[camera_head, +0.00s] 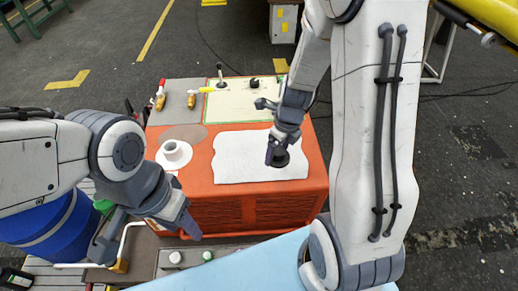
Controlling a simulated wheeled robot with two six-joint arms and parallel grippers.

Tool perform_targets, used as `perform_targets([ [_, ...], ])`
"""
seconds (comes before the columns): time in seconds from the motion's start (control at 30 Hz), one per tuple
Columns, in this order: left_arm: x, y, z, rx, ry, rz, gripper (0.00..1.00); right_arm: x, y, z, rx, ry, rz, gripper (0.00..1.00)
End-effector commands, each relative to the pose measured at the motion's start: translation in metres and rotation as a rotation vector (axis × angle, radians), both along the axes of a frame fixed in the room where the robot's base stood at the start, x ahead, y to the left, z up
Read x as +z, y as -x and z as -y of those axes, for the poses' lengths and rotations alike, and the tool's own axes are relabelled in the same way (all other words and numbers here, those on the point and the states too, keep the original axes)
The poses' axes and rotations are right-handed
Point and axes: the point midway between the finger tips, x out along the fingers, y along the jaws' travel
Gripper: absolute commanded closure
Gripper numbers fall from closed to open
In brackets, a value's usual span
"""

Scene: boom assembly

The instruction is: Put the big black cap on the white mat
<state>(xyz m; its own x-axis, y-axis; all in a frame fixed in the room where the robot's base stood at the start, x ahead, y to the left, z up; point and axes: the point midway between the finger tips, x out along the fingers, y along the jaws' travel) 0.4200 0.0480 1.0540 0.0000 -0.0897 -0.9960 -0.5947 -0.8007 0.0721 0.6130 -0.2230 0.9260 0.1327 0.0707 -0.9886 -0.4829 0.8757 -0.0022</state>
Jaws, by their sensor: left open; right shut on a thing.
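The white mat (235,160) lies on the orange box top. The big black cap (282,158) is in my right gripper (277,152), at the right part of the mat. My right gripper is shut on it and hides part of it. I cannot tell whether the cap touches the mat. My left gripper (148,240) is open and empty, with its fingers spread in front of the box's front left side.
A white ring-shaped part (173,151) stands on a white disc left of the mat. A blue barrel (55,232) stands at left. The mat's left part is clear.

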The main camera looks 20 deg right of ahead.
Motion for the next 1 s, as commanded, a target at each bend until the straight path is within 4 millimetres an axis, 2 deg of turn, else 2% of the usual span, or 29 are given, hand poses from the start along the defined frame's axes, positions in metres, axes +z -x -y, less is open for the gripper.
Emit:
perform_targets([
  [0.3,0.006,0.000,0.000,0.000,0.000,0.000,0.50,-0.043,-0.070,-0.013,0.005,0.000,-0.003,0.76],
  [0.43,0.009,0.000,0.000,0.000,0.000,0.000,0.50,-0.055,-0.091,-0.015,0.003,0.000,-0.001,0.76],
  [0.63,0.009,0.000,0.000,0.000,0.000,0.000,0.50,-0.068,-0.100,-0.016,-0.001,-0.001,-0.003,0.76],
  [0.83,0.007,0.000,0.000,0.000,0.000,0.000,0.50,-0.097,-0.100,-0.016,-0.001,-0.001,-0.004,0.76],
  [1.0,0.007,0.000,0.000,0.000,0.000,0.000,0.50,-0.103,-0.100,-0.015,0.000,0.000,-0.001,0.76],
])
